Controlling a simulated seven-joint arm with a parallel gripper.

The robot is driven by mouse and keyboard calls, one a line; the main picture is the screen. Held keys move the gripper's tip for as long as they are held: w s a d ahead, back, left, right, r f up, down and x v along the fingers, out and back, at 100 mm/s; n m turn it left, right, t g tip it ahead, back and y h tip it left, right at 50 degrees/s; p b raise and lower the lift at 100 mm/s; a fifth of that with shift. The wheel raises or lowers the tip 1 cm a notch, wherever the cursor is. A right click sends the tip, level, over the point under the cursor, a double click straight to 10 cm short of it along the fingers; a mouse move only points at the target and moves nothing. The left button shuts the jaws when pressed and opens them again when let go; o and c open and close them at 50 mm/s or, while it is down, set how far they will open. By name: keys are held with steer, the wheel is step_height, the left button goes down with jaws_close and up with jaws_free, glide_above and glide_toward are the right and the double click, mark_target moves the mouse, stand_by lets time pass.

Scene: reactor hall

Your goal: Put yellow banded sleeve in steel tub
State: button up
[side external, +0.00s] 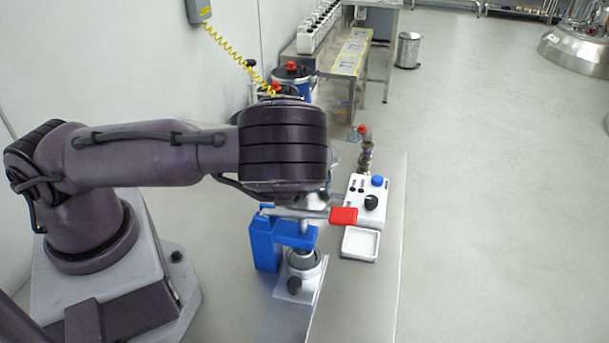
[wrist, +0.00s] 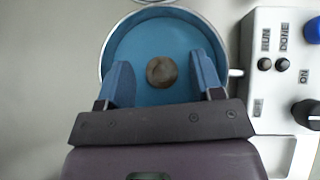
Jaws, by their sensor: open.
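My gripper (wrist: 160,78) is open, with its blue fingers apart over a round steel-rimmed vessel (wrist: 102,62), which looks like the steel tub. The vessel is blue inside and has a short handle on its right. A dark brown-grey round piece (wrist: 161,72) shows at its middle, between the fingers; I cannot tell what it is. I see no yellow bands, so I cannot make out the yellow banded sleeve in either view. In the side view my arm hides most of the gripper and the vessel.
A white control box (side external: 368,200) with knobs stands to the right, with a white tray (side external: 360,243) nearer the camera. A red-handled lever (side external: 343,215), a blue block (side external: 264,243) and a grey round fixture (side external: 303,266) crowd the near side. A slim red-topped item (side external: 365,155) stands beyond the box.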

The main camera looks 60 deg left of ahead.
steer(key=shift+r, duration=0.6)
steer(key=v, duration=0.7)
steer(key=shift+s+r, duration=0.1)
steer(key=shift+r, duration=0.05)
steer(key=s+d+r+n+h, duration=0.2)
steer(key=s+r+n, duration=0.6)
steer(key=r+n, duration=0.4)
steer(key=s+d+r+n+h, duration=0.2)
steer(key=s+r+n+h, duration=0.3)
steer(key=s+r+n, duration=0.4)
step_height(320, 180, up, 4)
steer(key=n, duration=0.4)
steer(key=shift+d+f, duration=0.15)
steer(key=shift+d, duration=0.2)
